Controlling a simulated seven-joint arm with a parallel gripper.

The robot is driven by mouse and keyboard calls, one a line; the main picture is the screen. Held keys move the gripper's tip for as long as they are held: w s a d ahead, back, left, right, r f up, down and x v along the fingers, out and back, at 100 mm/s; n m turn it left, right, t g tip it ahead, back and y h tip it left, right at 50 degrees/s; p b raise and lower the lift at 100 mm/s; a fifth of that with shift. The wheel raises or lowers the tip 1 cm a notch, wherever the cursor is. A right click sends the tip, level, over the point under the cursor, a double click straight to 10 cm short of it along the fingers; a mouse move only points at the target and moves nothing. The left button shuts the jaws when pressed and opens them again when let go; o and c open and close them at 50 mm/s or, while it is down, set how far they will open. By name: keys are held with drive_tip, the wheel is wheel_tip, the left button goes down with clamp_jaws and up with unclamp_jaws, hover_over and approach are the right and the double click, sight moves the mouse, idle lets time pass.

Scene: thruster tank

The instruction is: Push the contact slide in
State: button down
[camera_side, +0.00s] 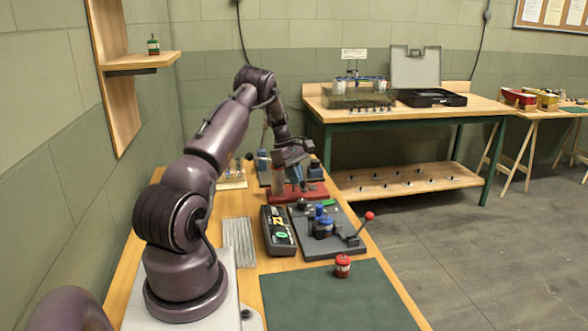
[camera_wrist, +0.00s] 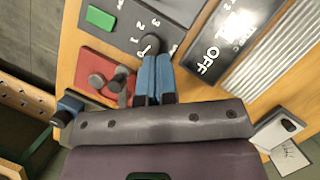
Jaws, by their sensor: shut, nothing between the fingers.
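My gripper (camera_wrist: 155,58) is shut and empty; its two blue fingers lie side by side in the wrist view. It points down at the red base (camera_wrist: 93,57), close beside a grey round knob (camera_wrist: 120,74) on it; I cannot tell whether they touch. A second grey knob (camera_wrist: 97,82) stands on the same base. In the side view my gripper (camera_side: 298,183) is over the red base (camera_side: 313,194), which it partly hides. I cannot tell for sure which part is the contact slide.
The dark numbered panel (camera_wrist: 133,27) with a dial and green block adjoins the red base. In the side view are a black box (camera_side: 278,232), a lever with a red ball (camera_side: 369,215), a red canister (camera_side: 343,265) and a clear green mat (camera_side: 335,300).

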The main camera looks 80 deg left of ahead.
sight(320, 214)
drive_tip(key=x, duration=0.5)
drive_tip(key=shift+w+d+f, duration=0.1)
drive_tip(key=shift+w+d, duration=0.1)
drive_tip(key=shift+d, duration=0.1)
drive_tip(key=shift+w+d, duration=0.7)
drive_tip(key=shift+d, duration=0.15)
drive_tip(key=shift+w+d, duration=0.35)
drive_tip(key=shift+d, duration=0.1)
